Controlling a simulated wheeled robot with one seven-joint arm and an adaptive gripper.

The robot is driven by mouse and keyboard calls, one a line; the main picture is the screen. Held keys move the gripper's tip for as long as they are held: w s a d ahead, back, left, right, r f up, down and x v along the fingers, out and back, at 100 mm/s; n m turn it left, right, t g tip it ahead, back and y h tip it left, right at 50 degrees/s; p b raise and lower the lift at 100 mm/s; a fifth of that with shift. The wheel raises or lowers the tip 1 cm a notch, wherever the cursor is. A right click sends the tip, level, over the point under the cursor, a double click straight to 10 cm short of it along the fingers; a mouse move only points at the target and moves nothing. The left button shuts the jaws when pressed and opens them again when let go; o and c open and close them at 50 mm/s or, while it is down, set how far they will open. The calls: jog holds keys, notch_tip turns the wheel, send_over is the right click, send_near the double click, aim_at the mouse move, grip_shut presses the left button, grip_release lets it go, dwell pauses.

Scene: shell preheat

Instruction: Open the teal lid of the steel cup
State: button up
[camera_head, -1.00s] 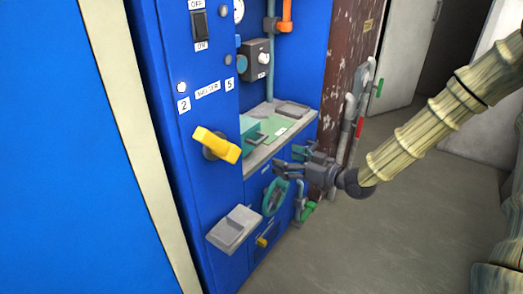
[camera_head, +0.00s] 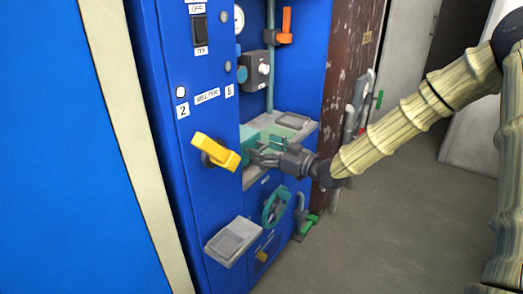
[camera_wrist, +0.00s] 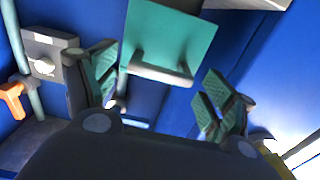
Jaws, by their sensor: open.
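In the head view the lid (camera_head: 251,135) shows as a small teal shape on the grey shelf, partly hidden by my gripper (camera_head: 263,152). My gripper (camera_wrist: 162,82) is open, with one teal-padded finger on each side of the handle in the wrist view. Nothing is held between the fingers. I cannot tell whether either finger touches the lid. I cannot make out the steel cup clearly.
A blue cabinet (camera_head: 183,140) surrounds the grey shelf (camera_head: 305,130). A yellow lever (camera_head: 217,152) sticks out left of my gripper. A teal handwheel (camera_head: 276,207) and a grey tray (camera_head: 232,240) are below. A knob box (camera_head: 257,71) is above. The floor at right is clear.

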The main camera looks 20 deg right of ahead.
jog(key=shift+w+a, duration=0.4)
jog(key=shift+w, duration=0.1)
jog(key=shift+c, duration=0.4)
jog(key=c, duration=1.4)
jog(key=shift+r, duration=0.1)
jog(key=shift+r, duration=0.1)
